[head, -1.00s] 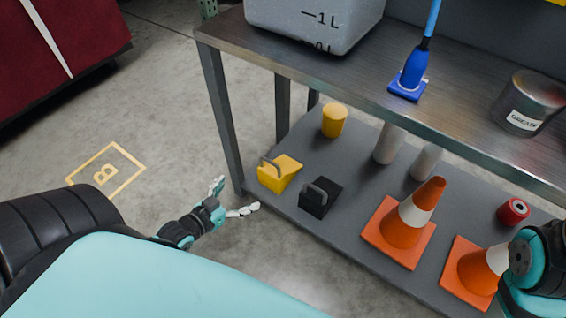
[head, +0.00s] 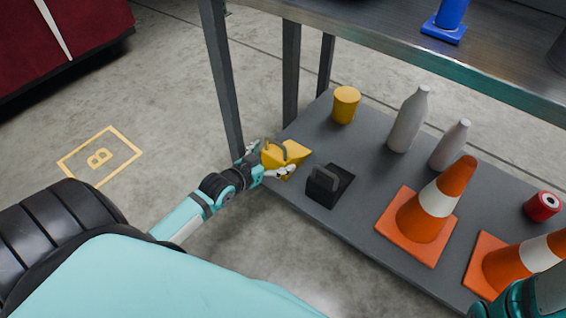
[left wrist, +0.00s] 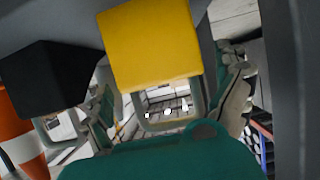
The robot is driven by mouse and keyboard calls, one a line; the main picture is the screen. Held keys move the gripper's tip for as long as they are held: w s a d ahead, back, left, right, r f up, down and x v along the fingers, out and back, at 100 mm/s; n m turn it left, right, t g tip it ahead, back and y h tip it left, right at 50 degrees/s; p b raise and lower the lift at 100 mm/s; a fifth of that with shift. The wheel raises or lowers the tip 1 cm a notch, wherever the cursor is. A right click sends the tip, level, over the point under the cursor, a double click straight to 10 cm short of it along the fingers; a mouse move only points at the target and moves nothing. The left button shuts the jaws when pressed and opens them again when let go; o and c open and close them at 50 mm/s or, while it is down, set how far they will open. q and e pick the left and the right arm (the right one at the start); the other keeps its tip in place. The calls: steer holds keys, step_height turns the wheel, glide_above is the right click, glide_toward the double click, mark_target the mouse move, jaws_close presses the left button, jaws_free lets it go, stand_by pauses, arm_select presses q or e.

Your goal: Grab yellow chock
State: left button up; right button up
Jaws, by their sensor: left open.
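The yellow chock (head: 289,155), a wedge with a grey loop handle, sits on the lower shelf near its left front corner. It fills the upper middle of the left wrist view (left wrist: 152,45), its handle below it between my fingers. My left gripper (head: 267,162) is open at the chock, with one finger on each side of the handle end. I cannot tell whether the fingers touch it. A black chock (head: 328,187) with a similar handle sits just to the right, and it also shows in the left wrist view (left wrist: 45,80).
The lower shelf (head: 360,160) also holds a yellow cylinder (head: 345,104), two pale bottles (head: 408,120), two orange cones (head: 425,220) and a red roll (head: 542,205). A table leg (head: 222,85) stands close behind my left gripper. The upper shelf (head: 400,45) overhangs.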

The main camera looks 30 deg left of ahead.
arm_select(q)
steer(key=shift+b+x, duration=0.6)
steer(key=shift+x, duration=0.5)
steer(key=shift+w, duration=0.1)
steer(key=c, duration=1.4)
steer(key=shift+r, duration=0.15)
steer(key=shift+c, duration=0.2)
